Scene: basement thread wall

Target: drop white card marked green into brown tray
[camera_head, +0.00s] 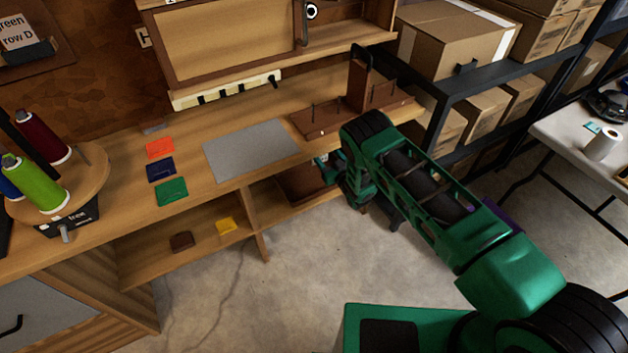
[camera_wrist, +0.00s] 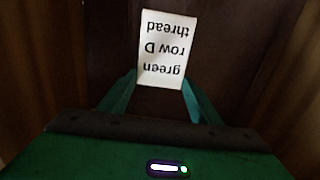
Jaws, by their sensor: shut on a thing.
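The white card (camera_wrist: 162,30) reads "green row D thread" and appears upside down in the wrist view. My gripper (camera_wrist: 160,82) is shut on its lower part, with one green finger at each side. In the head view my gripper (camera_head: 328,168) is partly hidden by my arm, and I cannot make out the card there. It is at the lower shelf under the bench, beside and over a brown tray (camera_head: 300,190). Dark brown surfaces surround the card in the wrist view. I cannot tell whether the card touches the tray.
The bench top (camera_head: 120,215) is just above my gripper, and a shelf divider (camera_head: 255,225) stands to the left. A grey mat (camera_head: 250,150), coloured cards (camera_head: 172,191) and a thread stand (camera_head: 85,175) are on the bench. Boxes (camera_head: 455,40) fill a rack at right.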

